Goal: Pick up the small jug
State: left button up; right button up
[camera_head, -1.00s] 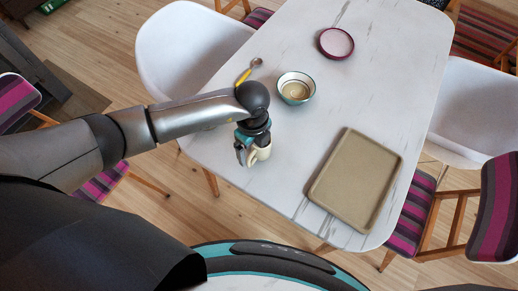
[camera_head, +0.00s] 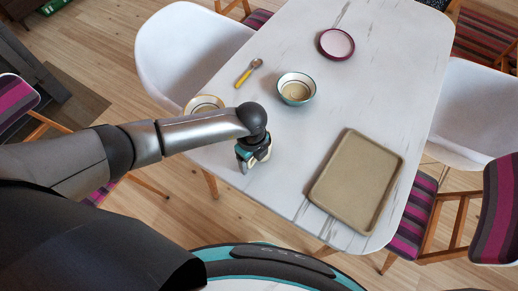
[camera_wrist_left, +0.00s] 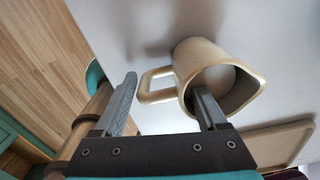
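The small jug (camera_wrist_left: 200,65) is cream-coloured, with a squared handle on its left side in the left wrist view. In the head view only a pale bit of the jug (camera_head: 266,153) shows beside my left gripper (camera_head: 248,165), near the table's left front edge. In the left wrist view my left gripper (camera_wrist_left: 165,106) is open. One finger overlaps the jug's mouth and seems to reach inside it; the other is left of the handle, apart from it. The handle and near wall lie between the fingers. My right gripper is not in view.
The white table (camera_head: 330,105) holds a tan tray (camera_head: 356,180) right of the jug. A teal-rimmed bowl (camera_head: 296,89), a yellow-handled spoon (camera_head: 249,72) and a pink-rimmed plate (camera_head: 336,44) lie farther back. Another bowl (camera_head: 204,103) shows behind my left arm. Chairs surround the table.

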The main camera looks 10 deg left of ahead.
pick_arm(q)
grip_shut()
dwell(0.3)
dwell(0.3)
